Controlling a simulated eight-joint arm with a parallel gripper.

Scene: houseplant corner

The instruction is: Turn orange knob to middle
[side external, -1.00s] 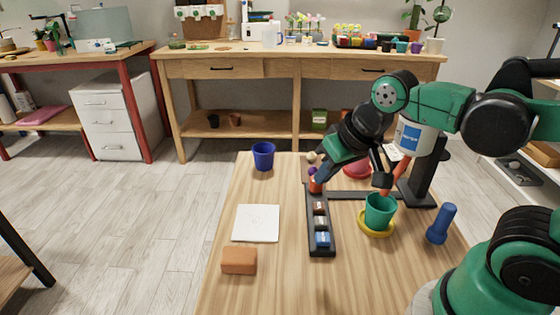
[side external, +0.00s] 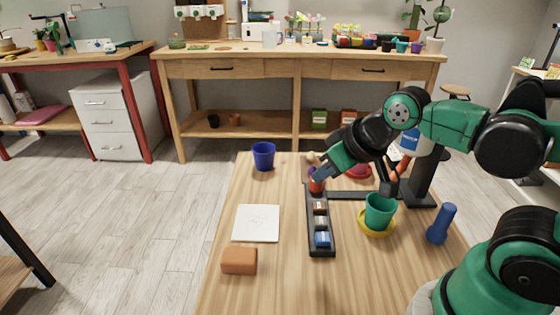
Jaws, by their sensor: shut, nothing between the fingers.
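A long black panel (side external: 312,218) lies on the wooden table with a row of coloured parts on it. The orange knob (side external: 316,187) is at its far end, partly covered by my arm. Nearer along the panel are a reddish-brown part (side external: 319,208), a pale grey part (side external: 321,222) and a blue part (side external: 322,240). My gripper (side external: 321,177) is shut and empty, with its end down at the orange knob. Whether it touches the knob, and which way the knob points, cannot be told at this size.
A green pot (side external: 379,208) on a yellow saucer (side external: 377,231) and a blue dumbbell-like object (side external: 441,224) stand right of the panel. A white square (side external: 256,223), an orange-brown block (side external: 239,260) and a blue pot (side external: 263,156) are left. A black post (side external: 424,182) rises behind the green pot.

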